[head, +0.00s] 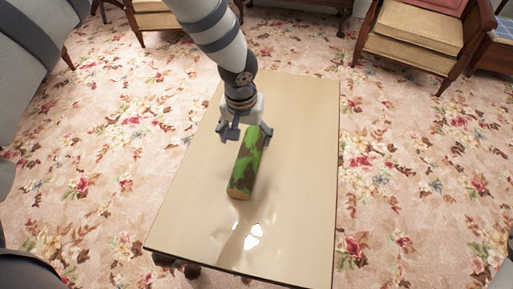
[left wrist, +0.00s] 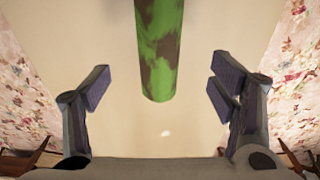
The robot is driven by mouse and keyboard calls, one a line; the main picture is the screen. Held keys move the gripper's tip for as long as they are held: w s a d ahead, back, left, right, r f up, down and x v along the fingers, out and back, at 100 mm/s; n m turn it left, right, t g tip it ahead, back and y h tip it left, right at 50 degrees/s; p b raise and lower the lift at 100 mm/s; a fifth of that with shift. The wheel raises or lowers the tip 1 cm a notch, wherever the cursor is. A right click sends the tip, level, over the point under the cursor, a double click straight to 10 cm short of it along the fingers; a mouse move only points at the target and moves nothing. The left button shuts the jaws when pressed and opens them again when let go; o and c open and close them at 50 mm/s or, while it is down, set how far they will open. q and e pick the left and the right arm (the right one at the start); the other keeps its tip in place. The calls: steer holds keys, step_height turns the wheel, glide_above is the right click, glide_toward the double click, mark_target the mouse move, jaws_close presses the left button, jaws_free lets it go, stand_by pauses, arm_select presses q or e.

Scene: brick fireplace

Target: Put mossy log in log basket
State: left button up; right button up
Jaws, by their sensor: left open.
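The mossy log (head: 243,174), green with brown patches and a pale cut end, lies lengthwise on the low wooden table. My left gripper (head: 245,134) is open above the table at the log's far end. In the left wrist view the log (left wrist: 160,45) lies between the two spread fingers of my left gripper (left wrist: 162,88) in the picture, with a gap on each side, and its near end shows ahead of them. The log basket is not in view. My right gripper is not in view.
The light wooden table (head: 305,180) is otherwise bare, with a shiny reflection near its front. Floral carpet (head: 400,190) surrounds it. A wooden armchair with tan cushions (head: 415,40) stands at the back right, and another chair (head: 155,20) at the back left.

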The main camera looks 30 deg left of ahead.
mark_target(247, 155)
arm_select(q)
step_height(247, 155, down, 10)
steer(key=shift+r+b, duration=0.1)
steer(key=shift+b, duration=0.75)
steer(key=shift+w+f, duration=0.1)
steer(key=shift+f, duration=0.35)
steer(key=shift+r, duration=0.1)
jaws_close()
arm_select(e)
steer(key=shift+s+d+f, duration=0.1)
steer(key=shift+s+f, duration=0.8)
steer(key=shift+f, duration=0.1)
